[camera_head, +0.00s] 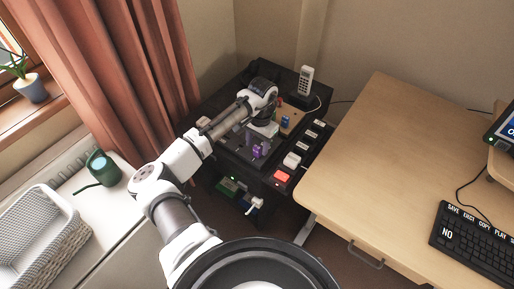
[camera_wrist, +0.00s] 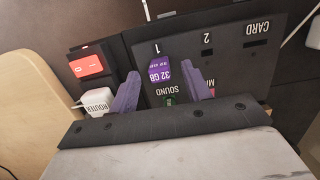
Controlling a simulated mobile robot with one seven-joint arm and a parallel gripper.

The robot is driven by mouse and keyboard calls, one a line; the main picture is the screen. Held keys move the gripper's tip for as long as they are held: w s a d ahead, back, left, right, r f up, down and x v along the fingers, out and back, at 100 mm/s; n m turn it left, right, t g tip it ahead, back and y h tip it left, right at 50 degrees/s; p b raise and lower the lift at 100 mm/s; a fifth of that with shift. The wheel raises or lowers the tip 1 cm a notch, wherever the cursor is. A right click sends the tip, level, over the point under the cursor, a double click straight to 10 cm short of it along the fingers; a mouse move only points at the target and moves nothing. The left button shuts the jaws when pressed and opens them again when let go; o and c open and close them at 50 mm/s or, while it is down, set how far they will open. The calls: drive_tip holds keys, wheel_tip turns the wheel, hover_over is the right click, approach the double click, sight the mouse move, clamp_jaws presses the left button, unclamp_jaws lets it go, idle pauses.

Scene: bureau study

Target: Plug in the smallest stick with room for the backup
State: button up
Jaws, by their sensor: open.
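My gripper (camera_wrist: 163,74) is open, its two purple fingers on either side of a purple stick labelled 32 GB (camera_wrist: 160,71), with a gap visible on each side. The stick stands at the dark panel (camera_wrist: 228,62) by the mark 1; it looks seated there, but its lower end is hidden. The slot marked 2 (camera_wrist: 207,52) looks empty. In the head view my gripper (camera_head: 258,151) is low over the front of the black unit. A blue stick-like piece (camera_head: 286,120) and a small red one (camera_head: 280,102) are on a wooden board (camera_head: 294,126) behind it.
A red switch (camera_wrist: 90,65) and white ROUTER plug (camera_wrist: 97,100) lie beside the panel. A CARD slot (camera_wrist: 256,29) and a green SOUND socket (camera_wrist: 168,101) are on it. A cordless phone (camera_head: 305,80) stands behind. The wooden desk (camera_head: 385,150) is right, mostly clear, with a keyboard (camera_head: 475,245).

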wheel_tip(320, 180, up, 12)
drive_tip(key=w+b, duration=0.1)
drive_tip(key=shift+d+f, duration=0.25)
drive_tip(key=shift+d, duration=0.2)
